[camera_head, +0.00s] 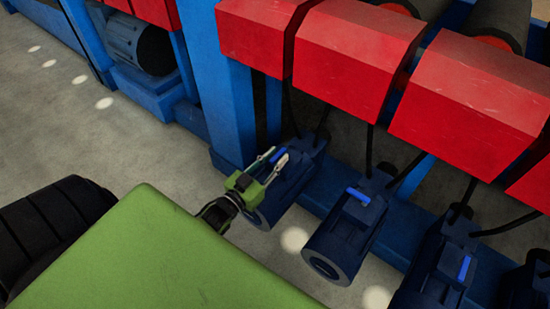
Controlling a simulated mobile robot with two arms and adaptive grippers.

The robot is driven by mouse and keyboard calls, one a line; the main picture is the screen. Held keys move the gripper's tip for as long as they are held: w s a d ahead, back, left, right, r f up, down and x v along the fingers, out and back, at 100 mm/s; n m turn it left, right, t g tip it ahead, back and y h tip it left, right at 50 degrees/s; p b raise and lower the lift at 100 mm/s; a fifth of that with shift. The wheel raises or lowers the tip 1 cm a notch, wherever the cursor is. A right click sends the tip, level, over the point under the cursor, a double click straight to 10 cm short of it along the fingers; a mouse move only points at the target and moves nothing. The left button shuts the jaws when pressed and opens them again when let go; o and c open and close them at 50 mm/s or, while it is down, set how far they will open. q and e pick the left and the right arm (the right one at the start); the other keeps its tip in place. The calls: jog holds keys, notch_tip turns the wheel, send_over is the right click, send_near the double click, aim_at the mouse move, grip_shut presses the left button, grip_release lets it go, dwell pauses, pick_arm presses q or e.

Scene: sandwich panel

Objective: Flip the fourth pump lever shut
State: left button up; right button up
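Several dark blue pumps stand in a row under the red covers, each with a small bright blue lever on top. My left gripper (278,154) is at the leftmost visible pump (290,183), its two fingers apart. That pump's blue lever (278,155) shows between the fingertips; I cannot tell whether they touch it. The second pump (340,240) has its lever (358,196) in clear view, and so does the third pump (432,265) with its lever (464,268). I cannot tell which pump is the fourth. My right gripper is not in view.
Red covers (355,58) overhang the pumps, with black hoses (405,172) hanging down to them. A blue post (222,100) stands close behind my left gripper. A blue rail (320,190) runs behind the pumps. The grey floor (150,150) at left is clear.

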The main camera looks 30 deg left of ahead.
pick_arm(q)
jog(key=shift+s, duration=0.1)
jog(key=shift+s+f, duration=0.1)
jog(key=shift+s, duration=0.15)
jog(key=s, duration=1.1)
jog(key=shift+s+a, duration=0.15)
jog(key=shift+a, duration=0.2)
